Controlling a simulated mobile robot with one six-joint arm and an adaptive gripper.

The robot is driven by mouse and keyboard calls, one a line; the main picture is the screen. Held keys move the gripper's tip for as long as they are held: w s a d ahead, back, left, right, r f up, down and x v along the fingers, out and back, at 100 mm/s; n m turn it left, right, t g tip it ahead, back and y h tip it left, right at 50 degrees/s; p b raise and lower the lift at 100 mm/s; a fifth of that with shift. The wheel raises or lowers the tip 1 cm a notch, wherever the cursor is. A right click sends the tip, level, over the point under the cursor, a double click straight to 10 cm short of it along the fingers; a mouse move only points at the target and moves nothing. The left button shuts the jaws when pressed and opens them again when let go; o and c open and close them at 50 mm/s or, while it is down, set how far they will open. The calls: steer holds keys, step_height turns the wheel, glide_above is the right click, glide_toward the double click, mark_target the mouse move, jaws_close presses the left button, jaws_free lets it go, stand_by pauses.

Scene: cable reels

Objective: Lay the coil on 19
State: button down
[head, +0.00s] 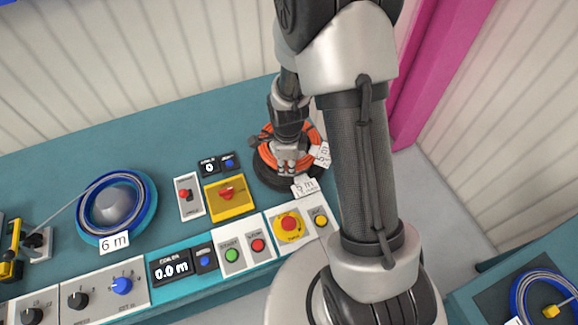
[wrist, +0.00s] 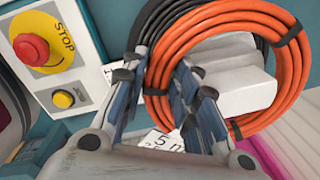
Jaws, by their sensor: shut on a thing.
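An orange cable coil (wrist: 292,70) is in my gripper (wrist: 165,105), its near strands between the two fingers. In the head view the orange coil (head: 268,141) is partly hidden by my gripper (head: 287,163) and wrist. It is over a black coil (head: 268,175) at the back right of the bench. The black coil (wrist: 112,30) also shows behind the orange one in the wrist view. I cannot tell whether the two coils touch. I see no readable 19.
A blue coil (head: 83,205) lies around a grey dome at left, by a 6 m label (head: 115,242). Switch boxes and a button panel (head: 245,248) line the front. Another blue coil (head: 520,290) is on a separate table at right. Clear teal bench (head: 150,130) lies behind.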

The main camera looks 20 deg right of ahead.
steer(key=s+f, duration=0.2)
steer(key=f, duration=0.1)
steer(key=shift+s+a+g, duration=0.1)
steer(key=shift+a+g, duration=0.05)
steer(key=shift+g, duration=0.15)
steer(key=c, duration=1.2)
jaws_free()
steer(key=shift+c, duration=0.2)
steer(key=shift+o, duration=0.3)
steer(key=shift+a, duration=0.1)
steer(key=shift+w+d+f, duration=0.1)
steer(key=shift+w+f, duration=0.15)
steer(key=shift+w, duration=0.25)
steer(key=shift+w+d+f, duration=0.1)
steer(key=shift+w+f, duration=0.15)
steer(key=shift+w, duration=0.25)
steer(key=shift+s+a+r, duration=0.1)
steer(key=shift+r, duration=0.1)
